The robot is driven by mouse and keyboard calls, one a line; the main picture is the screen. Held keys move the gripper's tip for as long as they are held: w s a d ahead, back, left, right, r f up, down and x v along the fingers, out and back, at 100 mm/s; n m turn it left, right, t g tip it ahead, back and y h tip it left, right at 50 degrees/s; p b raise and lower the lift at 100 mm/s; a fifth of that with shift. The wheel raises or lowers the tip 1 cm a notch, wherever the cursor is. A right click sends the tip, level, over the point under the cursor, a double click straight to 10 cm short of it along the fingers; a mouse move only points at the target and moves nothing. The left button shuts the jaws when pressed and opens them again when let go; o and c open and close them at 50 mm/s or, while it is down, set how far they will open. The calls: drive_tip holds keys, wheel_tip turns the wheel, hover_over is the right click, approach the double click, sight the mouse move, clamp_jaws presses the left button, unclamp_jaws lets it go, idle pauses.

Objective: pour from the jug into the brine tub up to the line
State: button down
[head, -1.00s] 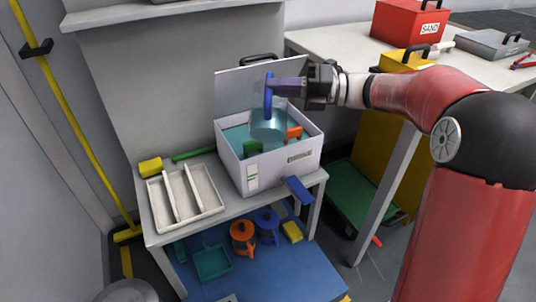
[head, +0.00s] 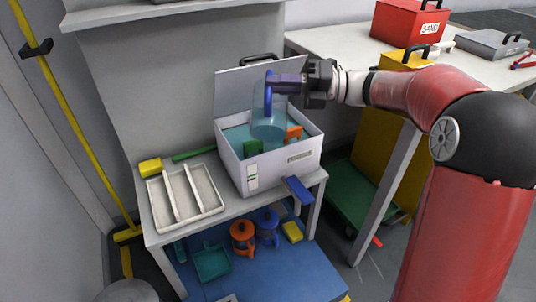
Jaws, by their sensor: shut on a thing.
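The jug (head: 275,121) is clear with a blue handle and some bluish liquid low inside. My gripper (head: 283,88) is shut on its handle and holds it over the brine tub (head: 275,175). The jug stands close to upright, its lower part at the level of the tub's opening. The tub is a white box with its lid raised at the back and teal liquid inside. A green thing (head: 253,147) and an orange thing (head: 293,132) show in the tub. A strip with marks is on the tub's front; I cannot make out the line or the level against it.
A white divided tray (head: 186,195), a yellow block (head: 150,166) and a green rod (head: 194,153) lie left of the tub. A blue thing (head: 298,190) juts out at the bench's right front. An orange jug (head: 242,236) and a blue one (head: 267,226) stand on the lower shelf.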

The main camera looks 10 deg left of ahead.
drive_tip(key=shift+r, duration=0.15)
drive_tip(key=shift+w+r+m, duration=0.15)
drive_tip(key=shift+w+m, duration=0.1)
drive_tip(key=shift+m, duration=0.05)
drive_tip(key=shift+w, duration=0.1)
idle(0.6)
drive_tip(key=shift+w+r+m, duration=0.15)
drive_tip(key=shift+w+m, duration=0.05)
drive_tip(key=shift+m, duration=0.1)
idle(0.6)
